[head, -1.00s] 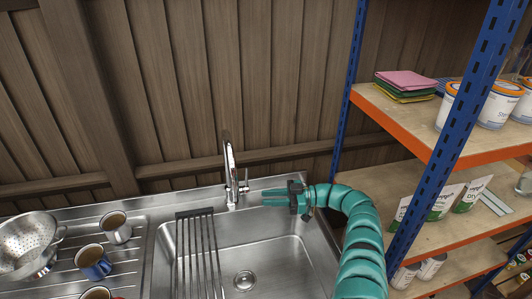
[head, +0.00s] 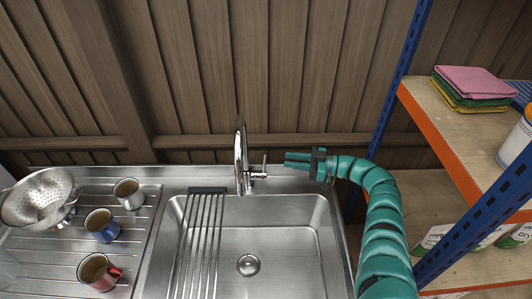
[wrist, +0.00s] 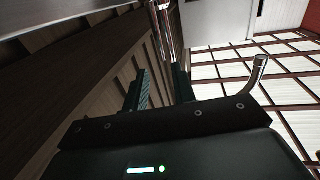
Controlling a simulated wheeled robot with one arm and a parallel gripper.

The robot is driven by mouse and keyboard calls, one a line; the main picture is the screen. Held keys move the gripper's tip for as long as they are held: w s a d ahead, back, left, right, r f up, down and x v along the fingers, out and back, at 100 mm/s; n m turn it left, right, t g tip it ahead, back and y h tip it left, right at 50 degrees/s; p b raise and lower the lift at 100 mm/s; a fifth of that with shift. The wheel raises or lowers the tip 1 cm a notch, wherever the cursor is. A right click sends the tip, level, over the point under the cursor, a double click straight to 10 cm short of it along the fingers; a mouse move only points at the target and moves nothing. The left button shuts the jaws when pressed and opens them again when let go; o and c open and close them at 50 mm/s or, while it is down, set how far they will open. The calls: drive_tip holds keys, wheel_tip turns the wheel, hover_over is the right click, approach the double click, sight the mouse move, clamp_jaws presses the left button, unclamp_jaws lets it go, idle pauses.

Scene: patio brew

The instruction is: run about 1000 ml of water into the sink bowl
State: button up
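The chrome tap (head: 241,160) stands behind the sink bowl (head: 285,222), with its lever (head: 264,168) on the right side. No water shows from the spout, and the bowl looks empty around its drain (head: 248,265). My gripper (head: 287,159) is just right of the lever and slightly higher in the picture, pointing left at the tap. It seems not to touch it. In the wrist view my two fingers (wrist: 160,88) stand apart with nothing held between them. Chrome of the tap (wrist: 164,30) shows beyond their tips.
A slatted rack (head: 202,240) lies over the bowl's left part. A shelf unit (head: 440,140) rises close on the right. A plank wall is behind.

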drive_tip(key=p, duration=0.2)
hover_over(265, 172)
drive_tip(key=shift+w, duration=0.25)
clamp_jaws()
